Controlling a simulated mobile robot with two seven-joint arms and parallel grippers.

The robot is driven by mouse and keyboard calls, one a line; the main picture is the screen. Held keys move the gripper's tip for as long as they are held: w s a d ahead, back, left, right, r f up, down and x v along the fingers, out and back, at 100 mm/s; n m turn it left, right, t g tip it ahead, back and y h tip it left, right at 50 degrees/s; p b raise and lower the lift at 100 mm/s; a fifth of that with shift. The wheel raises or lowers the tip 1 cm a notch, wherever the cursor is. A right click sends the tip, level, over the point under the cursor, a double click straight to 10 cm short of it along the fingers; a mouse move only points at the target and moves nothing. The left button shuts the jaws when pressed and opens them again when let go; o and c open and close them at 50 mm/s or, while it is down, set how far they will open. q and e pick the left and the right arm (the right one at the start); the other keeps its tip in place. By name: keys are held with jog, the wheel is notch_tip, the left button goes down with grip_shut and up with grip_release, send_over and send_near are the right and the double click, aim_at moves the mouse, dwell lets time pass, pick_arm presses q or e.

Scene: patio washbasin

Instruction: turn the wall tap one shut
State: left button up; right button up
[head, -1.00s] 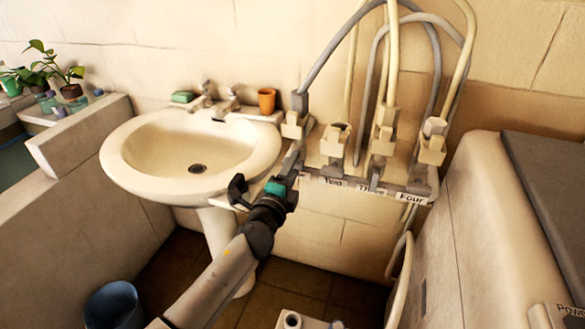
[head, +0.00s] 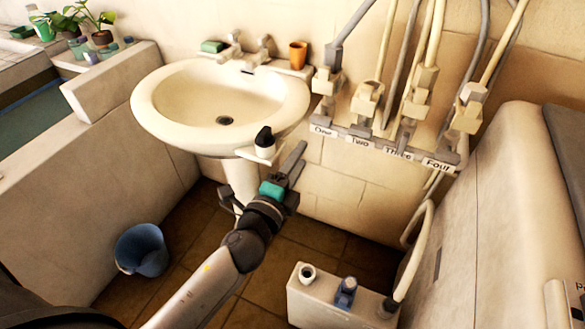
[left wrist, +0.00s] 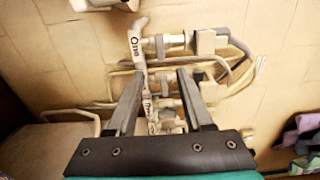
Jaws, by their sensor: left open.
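Wall tap one is a cream block with a grey hose (head: 325,84) at the left end of the labelled wall rail (head: 392,153); its "One" label (head: 321,130) is below it. In the left wrist view tap one (left wrist: 178,42) lies across the top, beyond the fingertips. My left gripper (head: 297,160) is open and empty, below and left of tap one and apart from it in the head view. In the left wrist view its two fingers (left wrist: 158,85) are spread, with the rail between and beyond them. My right gripper is not in view.
Taps two (head: 366,100), three (head: 417,97) and four (head: 467,108) stand close beside tap one with hoses. A washbasin (head: 145,105) is left. A dark-topped object (head: 264,140) is at its front.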

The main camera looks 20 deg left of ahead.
pick_arm(q)
jog(key=s, duration=0.2)
jog(key=shift+s, duration=0.35)
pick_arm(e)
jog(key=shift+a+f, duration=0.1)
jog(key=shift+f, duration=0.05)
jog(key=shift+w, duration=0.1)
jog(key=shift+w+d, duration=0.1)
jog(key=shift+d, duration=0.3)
